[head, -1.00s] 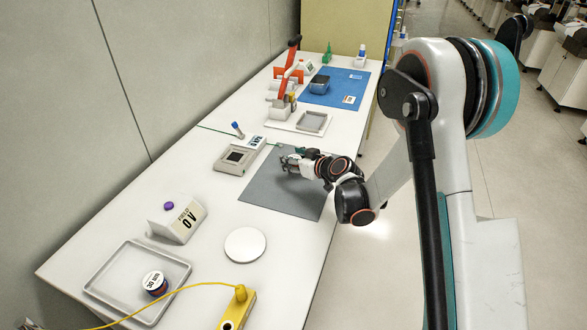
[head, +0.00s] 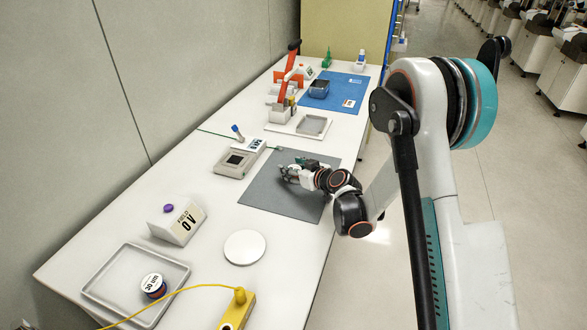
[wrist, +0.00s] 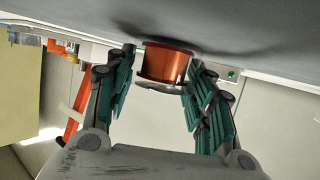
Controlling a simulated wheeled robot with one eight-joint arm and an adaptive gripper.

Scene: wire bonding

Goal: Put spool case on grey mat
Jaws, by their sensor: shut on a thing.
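The spool case, a round case with copper-coloured wire (wrist: 163,64), sits between the fingers of my gripper (wrist: 162,72) in the wrist view. The gripper is shut on its sides. The grey mat (wrist: 60,45) fills the top of that view, and the case's far end is at or very close to its surface; I cannot tell if they touch. In the head view my gripper (head: 287,173) is low over the grey mat (head: 285,201), towards its upper middle. The case is too small and covered to make out there.
A grey device (head: 236,161) stands left of the mat. A tray (head: 103,285) holds a labelled spool (head: 153,285). A blue mat (head: 335,92) lies beyond. The mat's near part is clear.

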